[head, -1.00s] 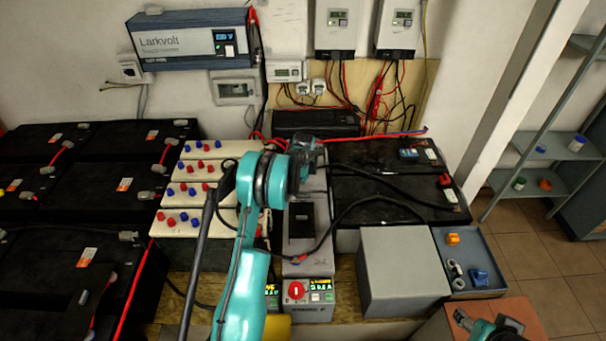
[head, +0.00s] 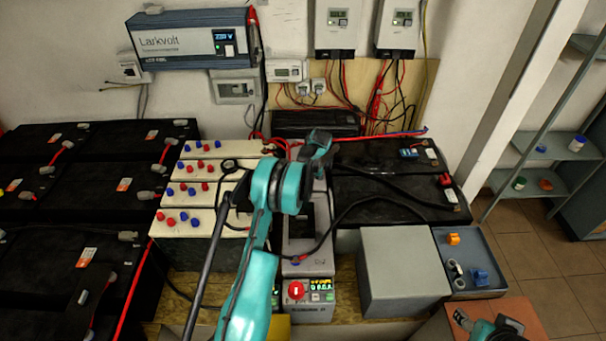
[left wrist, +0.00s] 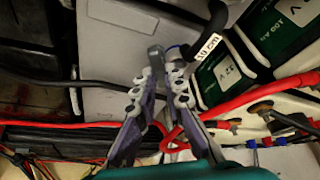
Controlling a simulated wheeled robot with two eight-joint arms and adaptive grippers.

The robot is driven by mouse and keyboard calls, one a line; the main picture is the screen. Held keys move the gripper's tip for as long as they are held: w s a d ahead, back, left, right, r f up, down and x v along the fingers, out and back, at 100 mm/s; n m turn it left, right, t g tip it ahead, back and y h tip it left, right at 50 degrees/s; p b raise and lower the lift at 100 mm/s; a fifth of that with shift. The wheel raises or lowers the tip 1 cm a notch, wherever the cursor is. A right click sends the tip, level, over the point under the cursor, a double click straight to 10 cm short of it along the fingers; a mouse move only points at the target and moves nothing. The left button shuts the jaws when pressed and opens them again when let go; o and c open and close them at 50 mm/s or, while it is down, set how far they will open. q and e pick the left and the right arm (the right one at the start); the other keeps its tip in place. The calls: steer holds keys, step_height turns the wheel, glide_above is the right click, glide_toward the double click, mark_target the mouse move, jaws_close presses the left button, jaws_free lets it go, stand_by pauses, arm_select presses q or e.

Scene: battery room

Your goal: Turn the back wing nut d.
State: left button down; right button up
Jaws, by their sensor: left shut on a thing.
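My left gripper (head: 316,150) is over the back end of the grey charger unit in the head view, and its arm hides part of what lies below. In the left wrist view the left gripper (left wrist: 166,82) has its two fingers close together on a small grey metal piece, which looks like the wing nut (left wrist: 156,56). The nut's letter cannot be read. A black cable with a white printed label (left wrist: 207,47) runs right beside it. My right gripper (head: 476,325) is low at the right in the head view, and its jaw opening is unclear.
Black batteries (head: 375,190) with cables stand right of the charger unit (head: 308,262). Cream-topped batteries (head: 205,170) with red and blue caps stand left. A grey box (head: 403,270) and a tray (head: 490,245) of small parts are front right. Red cables (left wrist: 250,98) pass near the left fingers.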

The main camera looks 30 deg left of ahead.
arm_select(q)
steer(key=n+g, duration=0.2)
steer(key=n, duration=0.3)
steer(key=shift+w+n, duration=0.1)
steer(key=shift+n, duration=0.2)
steer(key=n+g, duration=0.2)
steer(key=n, duration=0.3)
steer(key=shift+b, duration=0.3)
steer(key=shift+n, duration=0.4)
steer(key=shift+h, duration=0.3)
steer(key=c, duration=1.6)
jaws_free()
step_height(320, 180, up, 10)
